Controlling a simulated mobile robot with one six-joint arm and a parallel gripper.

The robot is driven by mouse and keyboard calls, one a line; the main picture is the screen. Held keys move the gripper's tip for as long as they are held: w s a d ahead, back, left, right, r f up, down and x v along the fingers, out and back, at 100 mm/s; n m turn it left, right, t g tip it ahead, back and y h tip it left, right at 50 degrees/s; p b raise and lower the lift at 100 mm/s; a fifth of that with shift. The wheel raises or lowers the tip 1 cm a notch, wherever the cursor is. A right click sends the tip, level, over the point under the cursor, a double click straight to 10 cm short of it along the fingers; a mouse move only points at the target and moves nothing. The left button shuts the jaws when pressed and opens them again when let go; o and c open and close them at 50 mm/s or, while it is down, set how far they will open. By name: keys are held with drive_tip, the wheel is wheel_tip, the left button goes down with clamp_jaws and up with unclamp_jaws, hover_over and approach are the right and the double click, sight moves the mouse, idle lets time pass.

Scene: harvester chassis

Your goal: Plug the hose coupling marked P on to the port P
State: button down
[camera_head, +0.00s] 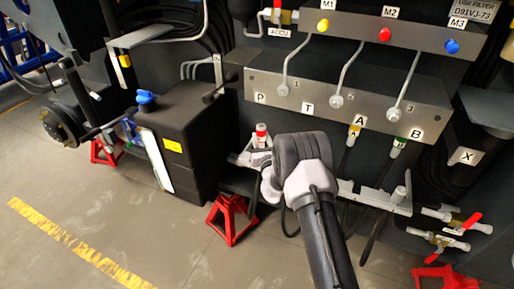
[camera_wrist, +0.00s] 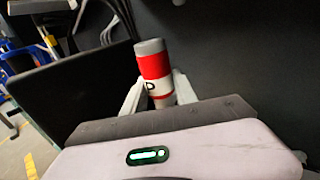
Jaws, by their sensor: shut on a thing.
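The hose coupling marked P (camera_wrist: 153,68) is a grey-tipped cylinder with red and white bands and a black P. My gripper (camera_wrist: 158,82) is shut on it, one pale finger on each side. In the head view the coupling (camera_head: 261,134) stands roughly upright, its red and white top above my gripper (camera_head: 252,156). The label P (camera_head: 260,97) is at the left end of the grey manifold block (camera_head: 318,88). The coupling is below that label, with a visible gap. The opening of port P itself is not visible. The hose below the coupling is mostly hidden by my gripper and wrist.
A yellow-banded coupling (camera_head: 354,133) and a green-banded coupling (camera_head: 397,147) are below labels A and B. A pale bracket rail (camera_head: 372,197) runs lower right. The floor at front left is clear.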

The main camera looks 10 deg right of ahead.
drive_tip(key=w+d+b, duration=0.2)
drive_tip(key=w+d, duration=0.3)
drive_tip(key=w, duration=0.3)
drive_tip(key=shift+w+d, duration=0.15)
drive_tip(key=shift+d, duration=0.15)
drive_tip(key=shift+r, duration=0.15)
drive_tip(key=shift+r+p, duration=0.75)
drive_tip(key=shift+r, duration=0.35)
drive_tip(key=shift+r+p, duration=0.65)
drive_tip(key=shift+r, duration=1.15)
idle(0.7)
drive_tip(key=c, duration=1)
unclamp_jaws()
drive_tip(key=shift+o, duration=0.5)
drive_tip(key=shift+f, duration=0.1)
